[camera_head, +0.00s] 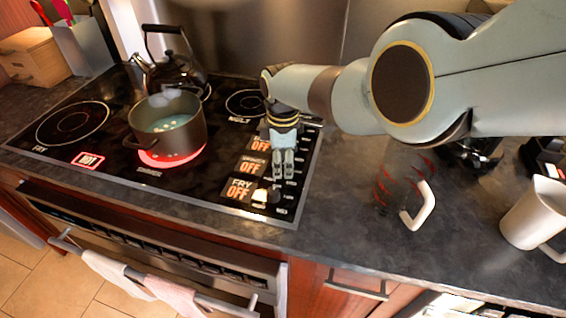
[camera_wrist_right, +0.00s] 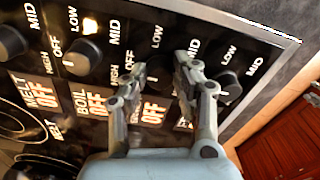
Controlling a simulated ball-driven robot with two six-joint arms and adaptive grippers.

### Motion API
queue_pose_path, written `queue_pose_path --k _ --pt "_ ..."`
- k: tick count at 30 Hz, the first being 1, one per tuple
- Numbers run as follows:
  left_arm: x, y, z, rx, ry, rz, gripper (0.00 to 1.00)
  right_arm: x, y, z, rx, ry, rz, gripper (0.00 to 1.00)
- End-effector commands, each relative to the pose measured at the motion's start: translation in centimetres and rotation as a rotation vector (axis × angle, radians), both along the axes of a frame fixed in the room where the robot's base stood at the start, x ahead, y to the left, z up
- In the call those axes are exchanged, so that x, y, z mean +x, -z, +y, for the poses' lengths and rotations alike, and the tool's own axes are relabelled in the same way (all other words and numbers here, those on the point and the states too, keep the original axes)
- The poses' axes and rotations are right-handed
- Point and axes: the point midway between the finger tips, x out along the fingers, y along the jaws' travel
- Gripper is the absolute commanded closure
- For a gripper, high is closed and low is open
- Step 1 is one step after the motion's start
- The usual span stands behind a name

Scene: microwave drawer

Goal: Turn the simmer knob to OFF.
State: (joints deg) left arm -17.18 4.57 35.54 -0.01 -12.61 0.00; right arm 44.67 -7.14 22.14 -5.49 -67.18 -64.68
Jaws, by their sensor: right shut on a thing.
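The simmer knob (camera_wrist_right: 157,73) is a dark round knob, third in the row in the wrist view. My right gripper (camera_wrist_right: 162,78) is shut on it, one finger on each side; the fingers hide part of the knob and its labels. In the head view my right gripper (camera_head: 283,165) points down over the knob strip and hides the knob. The simmer display (camera_head: 250,165) reads OFF in orange. The simmer burner (camera_head: 171,159) still glows red under a grey pot (camera_head: 168,122). My left gripper is not in view.
The boil knob (camera_wrist_right: 82,57) and fry knob (camera_wrist_right: 230,85) flank the gripper closely. A dark kettle (camera_head: 172,75) stands behind the pot. A red-lit HOT sign (camera_head: 88,160) is at the front left.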

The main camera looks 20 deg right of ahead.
Motion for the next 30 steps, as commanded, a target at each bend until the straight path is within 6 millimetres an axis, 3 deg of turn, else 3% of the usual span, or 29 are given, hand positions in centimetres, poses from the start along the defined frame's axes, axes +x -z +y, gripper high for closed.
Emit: queue_pose_path --k 5,6,11,22,30 --pt "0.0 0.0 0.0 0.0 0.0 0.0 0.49 0.1 -0.1 0.0 0.0 -0.001 -0.003 1.0" --pt "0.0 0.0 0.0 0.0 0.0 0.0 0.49 0.1 -0.1 0.0 -0.001 -0.001 -0.003 0.68" --pt "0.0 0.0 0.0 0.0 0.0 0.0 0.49 0.1 -0.1 0.0 -0.001 0.0 -0.002 0.49" --pt "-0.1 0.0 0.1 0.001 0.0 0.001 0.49 0.1 -0.3 0.0 0.0 0.0 -0.002 0.49" --pt "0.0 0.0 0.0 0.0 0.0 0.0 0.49 0.1 -3.0 0.1 0.002 0.001 -0.005 0.49"
